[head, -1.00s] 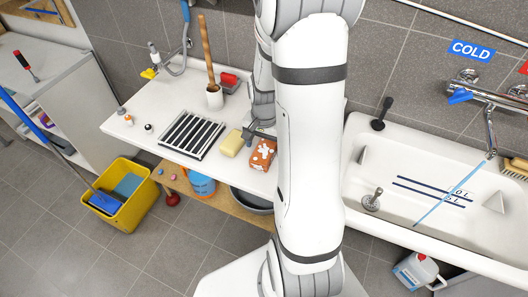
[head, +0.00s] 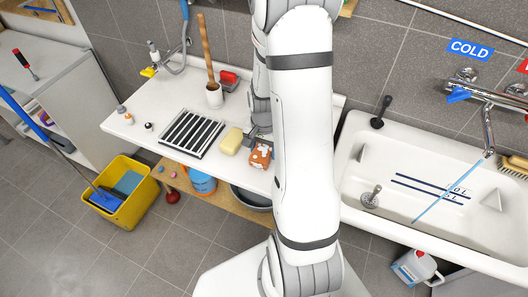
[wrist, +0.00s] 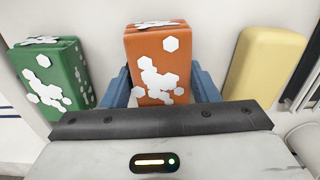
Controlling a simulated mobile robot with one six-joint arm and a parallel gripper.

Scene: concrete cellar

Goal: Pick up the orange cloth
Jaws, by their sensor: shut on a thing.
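The orange cloth (head: 261,155), a folded block with white patches, is at the front edge of the white counter, right of the yellow sponge. In the wrist view the orange cloth (wrist: 172,52) stands in the middle between my two blue fingers. My gripper (head: 257,138) is shut on it, with one finger at each side; the gripper also shows in the wrist view (wrist: 162,88). The lower end of the cloth is hidden behind the gripper body in the wrist view. I cannot tell whether the cloth is clear of the counter.
A yellow sponge (head: 232,141) lies close left of the cloth; in the wrist view a similar green patterned block (wrist: 52,75) stands on the other side. The sink (head: 410,165) is right of my arm.

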